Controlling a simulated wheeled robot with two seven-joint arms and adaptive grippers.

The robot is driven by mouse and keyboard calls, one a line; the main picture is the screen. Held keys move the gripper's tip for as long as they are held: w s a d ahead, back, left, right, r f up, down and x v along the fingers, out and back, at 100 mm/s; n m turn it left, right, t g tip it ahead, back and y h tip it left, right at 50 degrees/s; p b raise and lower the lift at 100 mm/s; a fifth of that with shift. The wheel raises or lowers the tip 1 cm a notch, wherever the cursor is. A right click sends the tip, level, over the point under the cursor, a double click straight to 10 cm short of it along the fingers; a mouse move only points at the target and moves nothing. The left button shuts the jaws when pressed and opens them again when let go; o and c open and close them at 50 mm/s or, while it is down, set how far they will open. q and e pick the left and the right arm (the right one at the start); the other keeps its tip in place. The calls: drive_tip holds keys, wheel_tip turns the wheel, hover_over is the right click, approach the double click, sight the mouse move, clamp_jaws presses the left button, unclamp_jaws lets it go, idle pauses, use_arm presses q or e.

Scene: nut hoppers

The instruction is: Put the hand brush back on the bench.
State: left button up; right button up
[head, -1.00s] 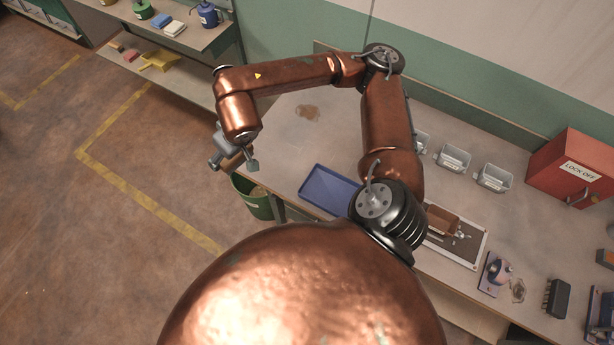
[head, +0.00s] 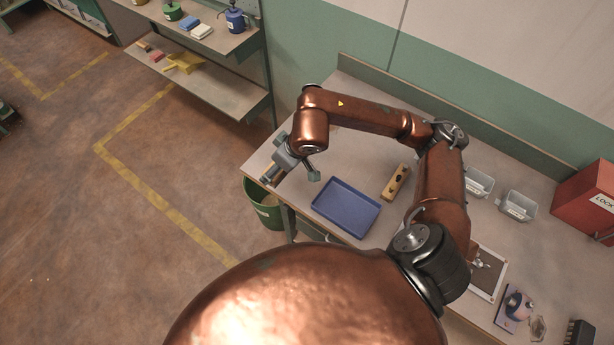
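My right gripper (head: 291,177) hangs over the left end of the bench (head: 345,145), above its front edge near the green bin. Its fingers look spread apart. A small brown patch shows between them, but I cannot tell whether it is a held thing or the bench edge. I cannot pick out the hand brush for certain. A dark, ridged block (head: 580,334) at the bench's lower right is cut off by the picture edge, and I cannot tell what it is. My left gripper is out of view.
Grey bins (head: 517,205) and a red lock box (head: 588,203) stand farther right. Shelves (head: 215,85) are at upper left.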

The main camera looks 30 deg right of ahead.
drive_tip(key=d+f, duration=0.2)
drive_tip(key=s+d+f, duration=0.1)
drive_tip(key=d+f, duration=0.1)
drive_tip(key=s+d+f+p, duration=0.1)
drive_tip(key=d+f, duration=0.1)
drive_tip(key=shift+d, duration=0.35)
drive_tip(key=shift+d+f, duration=0.2)
drive_tip(key=shift+f, duration=0.1)
drive_tip(key=shift+s+d+f, duration=0.1)
drive_tip(key=shift+d+f, duration=0.15)
drive_tip(key=shift+f, duration=0.4)
wheel_tip(320, 180, down, 2)
drive_tip(key=shift+d+f+p, duration=0.1)
drive_tip(key=shift+f+p, duration=0.15)
drive_tip(key=shift+p, duration=0.2)
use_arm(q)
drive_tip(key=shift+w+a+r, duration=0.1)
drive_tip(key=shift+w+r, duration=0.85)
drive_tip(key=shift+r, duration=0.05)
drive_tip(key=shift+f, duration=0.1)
use_arm(e)
drive_tip(key=shift+f, duration=0.1)
